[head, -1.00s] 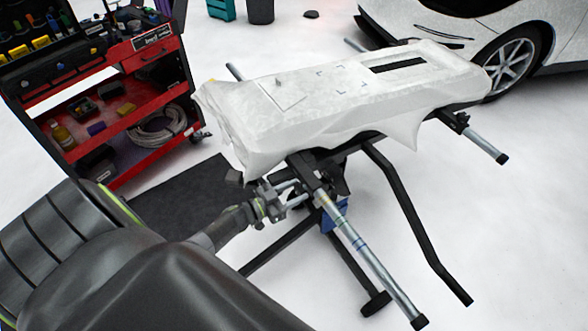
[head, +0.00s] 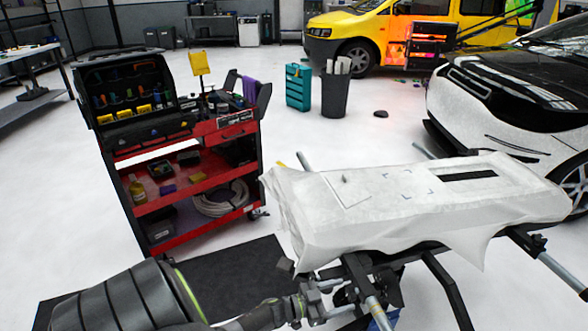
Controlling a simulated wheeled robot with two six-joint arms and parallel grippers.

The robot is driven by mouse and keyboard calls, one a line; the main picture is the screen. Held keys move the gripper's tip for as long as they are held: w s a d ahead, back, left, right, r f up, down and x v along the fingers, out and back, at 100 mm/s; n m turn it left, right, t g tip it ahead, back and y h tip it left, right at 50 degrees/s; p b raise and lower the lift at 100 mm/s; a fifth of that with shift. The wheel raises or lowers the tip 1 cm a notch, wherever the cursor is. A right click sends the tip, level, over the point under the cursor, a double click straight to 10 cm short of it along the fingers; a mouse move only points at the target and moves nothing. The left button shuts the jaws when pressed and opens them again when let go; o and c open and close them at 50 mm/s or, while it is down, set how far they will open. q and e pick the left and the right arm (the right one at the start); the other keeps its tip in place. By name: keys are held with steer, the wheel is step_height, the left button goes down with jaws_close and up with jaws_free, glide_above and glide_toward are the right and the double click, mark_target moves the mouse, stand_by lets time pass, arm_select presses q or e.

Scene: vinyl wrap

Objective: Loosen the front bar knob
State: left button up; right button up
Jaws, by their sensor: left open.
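The panel stand holds a long part (head: 400,205) draped in white wrap film. The front bar (head: 377,312), a silver tube in a black clamp (head: 357,268), sticks out below the near side of the part and runs off the bottom edge. My left gripper (head: 325,299) is open beside the clamp, just left of the bar. The front bar knob cannot be picked out clearly; the fingers and clamp overlap there, so I cannot tell whether they touch it. My right gripper is not in view.
A red tool cart (head: 185,160) stands to the left, with a black mat (head: 215,282) on the floor near it. A white car (head: 500,105) is close at the right. A dark bin (head: 335,95) and yellow van (head: 375,40) are behind. White floor is open between.

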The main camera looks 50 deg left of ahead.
arm_select(q)
steer(key=b+v, duration=0.1)
steer(key=v, duration=1.4)
steer(key=shift+s+a, duration=0.15)
steer(key=shift+s, duration=0.15)
steer(key=s+a+f+n+g+y, duration=0.1)
steer(key=s+f+n+g+y, duration=0.25)
steer(key=f, duration=0.55)
steer(key=s+f+n+g+y, duration=0.2)
steer(key=s+f+y, duration=0.3)
steer(key=f, duration=0.5)
steer(key=s+d+f+g, duration=0.5)
steer(key=s+f, duration=0.1)
steer(key=s, duration=0.3)
steer(key=s+d+f+g, duration=0.4)
steer(key=s+d+f, duration=0.1)
steer(key=s, duration=0.5)
steer(key=shift+s+d+f+n+g+p, duration=0.35)
steer(key=shift+d+f+p, duration=0.1)
steer(key=shift+d, duration=0.2)
